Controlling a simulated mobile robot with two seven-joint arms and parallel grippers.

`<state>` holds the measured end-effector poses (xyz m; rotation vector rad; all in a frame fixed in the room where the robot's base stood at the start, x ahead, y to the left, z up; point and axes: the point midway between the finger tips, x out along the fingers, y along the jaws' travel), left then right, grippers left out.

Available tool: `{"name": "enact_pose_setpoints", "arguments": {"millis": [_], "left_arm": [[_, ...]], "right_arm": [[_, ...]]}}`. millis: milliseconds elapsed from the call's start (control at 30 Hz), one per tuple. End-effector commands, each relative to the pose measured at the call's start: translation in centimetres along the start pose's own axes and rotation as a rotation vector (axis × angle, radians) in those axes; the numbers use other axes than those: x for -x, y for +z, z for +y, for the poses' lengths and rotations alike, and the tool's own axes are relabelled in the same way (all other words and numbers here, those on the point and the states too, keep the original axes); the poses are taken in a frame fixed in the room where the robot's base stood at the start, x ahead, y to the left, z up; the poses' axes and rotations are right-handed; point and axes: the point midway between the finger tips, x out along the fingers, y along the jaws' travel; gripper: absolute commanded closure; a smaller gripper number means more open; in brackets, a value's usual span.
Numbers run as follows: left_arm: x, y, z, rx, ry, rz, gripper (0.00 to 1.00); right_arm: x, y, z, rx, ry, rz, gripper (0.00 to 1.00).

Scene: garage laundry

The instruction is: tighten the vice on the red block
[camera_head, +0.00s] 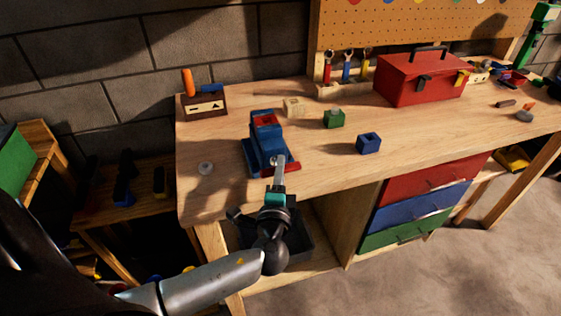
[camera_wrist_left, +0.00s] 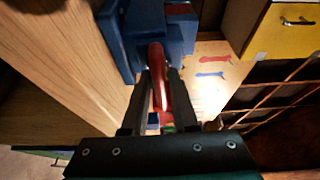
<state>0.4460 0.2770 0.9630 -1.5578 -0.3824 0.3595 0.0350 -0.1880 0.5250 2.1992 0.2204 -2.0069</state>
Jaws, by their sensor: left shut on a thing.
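The blue vice (camera_head: 263,144) stands near the front edge of the wooden workbench. The red block (camera_head: 266,119) sits between its jaws at the top; I cannot tell how tight the jaws are. The red vice handle (camera_head: 293,166) is at the vice's front. My left gripper (camera_head: 279,171) reaches up to it from the front edge and is shut on it. In the left wrist view the red handle (camera_wrist_left: 158,75) runs between the two fingers of the gripper (camera_wrist_left: 160,92), with the blue vice body (camera_wrist_left: 122,38) just beyond. My right gripper is not in view.
On the workbench (camera_head: 310,158), a green block (camera_head: 333,119), a blue block (camera_head: 368,143) and a pale wooden block (camera_head: 293,107) lie right of the vice. A red toolbox (camera_head: 421,80) stands farther back. A small white round thing (camera_head: 206,168) lies left of the vice.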

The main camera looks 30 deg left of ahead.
Motion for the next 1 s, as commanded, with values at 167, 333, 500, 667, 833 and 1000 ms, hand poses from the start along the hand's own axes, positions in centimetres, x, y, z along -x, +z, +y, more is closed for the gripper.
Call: {"name": "enact_pose_setpoints", "arguments": {"millis": [167, 333, 500, 667, 833, 1000], "left_arm": [[0.1, -0.1, -0.5, -0.153, 0.070, 0.000, 1.00], [0.2, -0.1, -0.5, -0.302, 0.133, 0.002, 1.00], [0.2, -0.2, -0.5, -0.450, 0.195, 0.004, 1.00], [0.3, -0.3, -0.4, -0.589, 0.252, 0.006, 1.00], [0.3, -0.3, -0.3, -0.724, 0.308, 0.008, 1.00], [0.3, -0.3, 0.2, -0.786, 0.332, 0.009, 1.00]], "right_arm": [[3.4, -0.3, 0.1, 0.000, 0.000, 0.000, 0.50], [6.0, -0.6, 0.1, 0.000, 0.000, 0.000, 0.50], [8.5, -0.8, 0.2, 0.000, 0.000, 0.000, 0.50], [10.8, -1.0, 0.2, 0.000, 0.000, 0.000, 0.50], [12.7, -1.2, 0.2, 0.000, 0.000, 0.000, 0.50], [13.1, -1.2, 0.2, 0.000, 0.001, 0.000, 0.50]]}}
